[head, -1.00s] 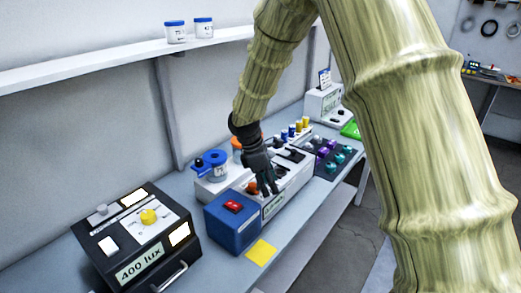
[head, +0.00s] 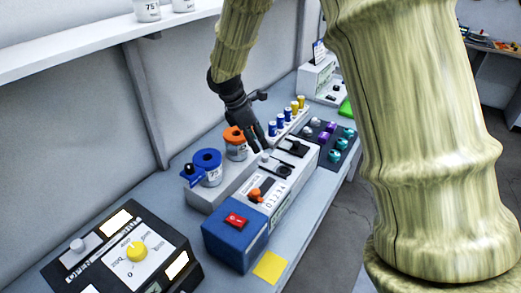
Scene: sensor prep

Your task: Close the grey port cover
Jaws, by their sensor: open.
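The long white instrument (head: 290,185) on the bench has small dark and grey fittings on its top. One dark fitting (head: 292,147) is near its far end, and another with a round end (head: 280,169) is nearer. I cannot tell for sure which is the grey port cover or how far it is open. My gripper (head: 260,122) is open and empty, with its fingers spread. It hangs above the far left part of the instrument, and its lower fingertip is close to a small pale knob (head: 266,156). Contact cannot be told.
A blue box with a red switch (head: 236,220) stands at the instrument's near end, by an orange lever (head: 262,191). Jars with blue (head: 207,160) and orange (head: 236,136) lids stand left. Several vials (head: 288,118) and a dark knob panel (head: 330,138) are behind.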

